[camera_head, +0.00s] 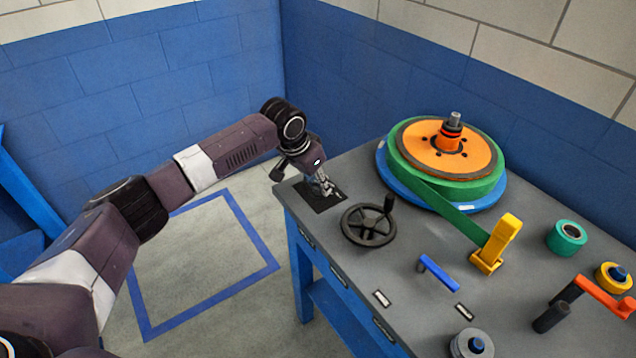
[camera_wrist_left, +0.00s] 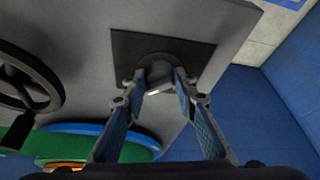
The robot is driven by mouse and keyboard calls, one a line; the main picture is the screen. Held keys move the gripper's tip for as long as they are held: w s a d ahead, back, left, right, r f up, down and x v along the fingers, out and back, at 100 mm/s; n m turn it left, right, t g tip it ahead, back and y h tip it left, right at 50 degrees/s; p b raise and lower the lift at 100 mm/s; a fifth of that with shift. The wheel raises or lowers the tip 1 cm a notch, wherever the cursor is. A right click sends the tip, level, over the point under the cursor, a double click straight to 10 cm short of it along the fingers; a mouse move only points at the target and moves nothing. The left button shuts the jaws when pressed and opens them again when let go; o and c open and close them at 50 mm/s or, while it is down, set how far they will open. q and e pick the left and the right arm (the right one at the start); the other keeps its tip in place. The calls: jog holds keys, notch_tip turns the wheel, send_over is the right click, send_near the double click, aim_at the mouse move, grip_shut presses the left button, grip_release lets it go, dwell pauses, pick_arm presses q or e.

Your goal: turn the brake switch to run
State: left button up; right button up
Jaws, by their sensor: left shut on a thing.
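The brake switch (camera_wrist_left: 158,75) is a dark round knob with a small white mark, set on a square black plate (camera_wrist_left: 130,45) at the table's corner. In the head view the plate (camera_head: 313,201) lies at the table's far left corner, and the knob is mostly hidden by the gripper. My left gripper (camera_head: 327,190) reaches down over the plate from the left arm. In the left wrist view its two fingers (camera_wrist_left: 160,82) are on either side of the knob, shut on it. The setting that the mark points to cannot be read. My right gripper is not in view.
A black handwheel (camera_head: 368,225) stands close beside the plate. Behind it is a blue, green and orange reel (camera_head: 450,150) with a green strap to a yellow clamp (camera_head: 497,243). A blue handle (camera_head: 438,272) and a red crank (camera_head: 604,297) are further right. Blue walls enclose the back.

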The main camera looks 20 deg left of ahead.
pick_arm(q)
jog(key=shift+c, duration=0.7)
jog(key=shift+r+p, duration=0.2)
jog(key=shift+p, duration=0.35)
jog(key=n+p, duration=0.2)
jog(key=p, duration=0.1)
jog(key=n+y+p, duration=0.1)
jog(key=n+p, duration=0.1)
jog(key=p, duration=0.1)
jog(key=n+y+p, duration=0.1)
jog(key=n+p, duration=0.1)
jog(key=p, duration=0.1)
jog(key=shift+d, duration=0.25)
jog(key=shift+n+y+p, duration=0.5)
jog(key=shift+n+p, duration=0.25)
jog(key=shift+n, duration=0.35)
jog(key=shift+f+n+y+p, duration=0.1)
jog(key=shift+n+y+p, duration=0.25)
jog(key=shift+n, duration=0.35)
jog(key=shift+w, duration=0.1)
jog(key=o, duration=1.1)
jog(key=shift+f, duration=0.1)
